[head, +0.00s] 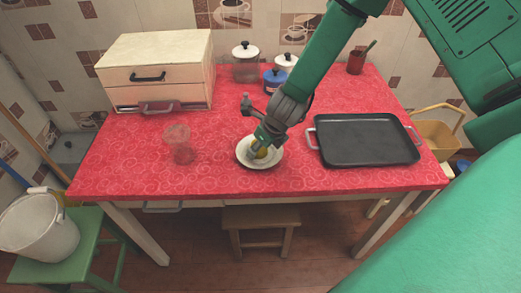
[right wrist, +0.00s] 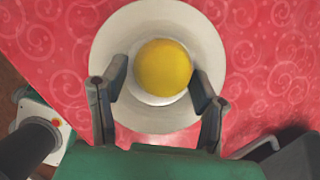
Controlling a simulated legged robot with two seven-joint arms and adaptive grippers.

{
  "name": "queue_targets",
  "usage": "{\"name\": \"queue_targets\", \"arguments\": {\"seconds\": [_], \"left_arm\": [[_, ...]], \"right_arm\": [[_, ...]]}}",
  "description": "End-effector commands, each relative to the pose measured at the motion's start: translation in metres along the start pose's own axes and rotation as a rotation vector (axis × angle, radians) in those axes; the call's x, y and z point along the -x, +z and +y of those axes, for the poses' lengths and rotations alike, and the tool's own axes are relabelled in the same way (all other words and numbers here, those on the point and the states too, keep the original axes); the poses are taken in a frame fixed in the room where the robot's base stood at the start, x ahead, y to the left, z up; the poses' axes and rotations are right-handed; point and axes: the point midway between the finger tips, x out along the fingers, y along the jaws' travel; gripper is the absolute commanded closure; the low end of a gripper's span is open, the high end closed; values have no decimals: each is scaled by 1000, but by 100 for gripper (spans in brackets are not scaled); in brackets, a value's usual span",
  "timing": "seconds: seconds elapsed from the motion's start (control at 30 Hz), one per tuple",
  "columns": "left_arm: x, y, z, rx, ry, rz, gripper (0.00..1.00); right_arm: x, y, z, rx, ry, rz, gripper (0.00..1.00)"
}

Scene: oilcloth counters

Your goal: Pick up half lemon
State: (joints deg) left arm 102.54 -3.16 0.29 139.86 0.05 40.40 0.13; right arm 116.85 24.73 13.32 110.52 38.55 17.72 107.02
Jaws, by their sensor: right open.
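The half lemon (right wrist: 164,67) is yellow and rests on a white plate (right wrist: 116,42), between the two fingers of my right gripper (right wrist: 156,88) in the right wrist view. A gap shows between the left finger and the lemon; the right finger looks close to it, and I cannot tell whether it touches. In the head view the right gripper (head: 262,147) reaches down over the plate (head: 243,160), and the lemon (head: 261,153) is partly hidden by it. The right gripper is open. My left gripper is not in view.
The red table (head: 225,182) holds a black tray (head: 367,140) right of the plate and a clear glass (head: 178,145) to the left. A wooden drawer box (head: 160,72) and several jars, one blue (head: 274,80), stand behind. The tabletop between glass and plate is clear.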

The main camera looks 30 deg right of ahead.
Motion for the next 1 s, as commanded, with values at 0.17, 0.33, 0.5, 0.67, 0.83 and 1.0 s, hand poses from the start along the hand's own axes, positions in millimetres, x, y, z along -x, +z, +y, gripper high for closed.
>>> {"name": "queue_targets", "arguments": {"seconds": [0.17,0.33,0.5,0.67,0.83,1.0], "left_arm": [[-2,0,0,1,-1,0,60],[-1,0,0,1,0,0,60],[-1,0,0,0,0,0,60],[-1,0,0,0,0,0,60],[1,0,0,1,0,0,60],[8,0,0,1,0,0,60]], "right_arm": [[-10,-2,-4,-1,5,-3,45],[-11,-3,-8,-4,8,-3,49],[-11,-3,-7,-4,7,-2,80],[-11,-3,-6,-3,4,1,80],[-1,1,-4,-1,3,2,80],[31,15,-6,0,4,-4,80]]}}
